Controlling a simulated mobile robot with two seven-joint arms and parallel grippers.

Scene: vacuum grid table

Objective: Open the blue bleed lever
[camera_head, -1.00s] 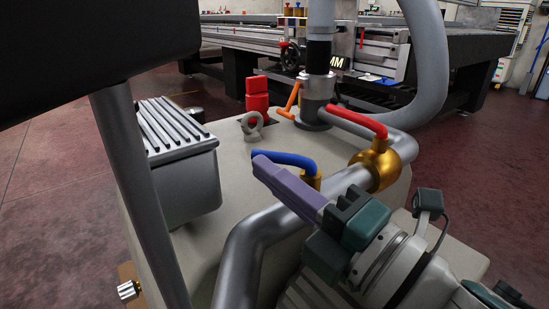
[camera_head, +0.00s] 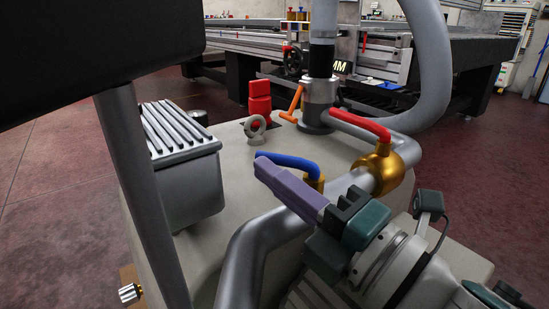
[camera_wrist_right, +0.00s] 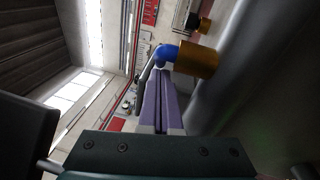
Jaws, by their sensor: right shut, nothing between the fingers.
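The blue bleed lever (camera_head: 287,159) is a bent blue handle on a small brass fitting (camera_head: 316,184), on top of the beige unit. Its free end points left in the head view. My right gripper (camera_head: 261,164) has purple fingers, shut and empty, with tips close to the lever's free end and in front of it. In the right wrist view, the blue lever (camera_wrist_right: 167,53) and its brass fitting (camera_wrist_right: 197,60) show just beyond the fingertips (camera_wrist_right: 159,72). I cannot tell whether the fingers touch the lever. My left gripper is not in view.
A red-handled brass valve (camera_head: 378,168) on a grey pipe stands right of the blue lever. Behind are an orange lever (camera_head: 296,101), a red part (camera_head: 260,98) and a lifting ring (camera_head: 255,128). A ribbed grey box (camera_head: 185,180) stands left. The beige top (camera_head: 215,240) between is clear.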

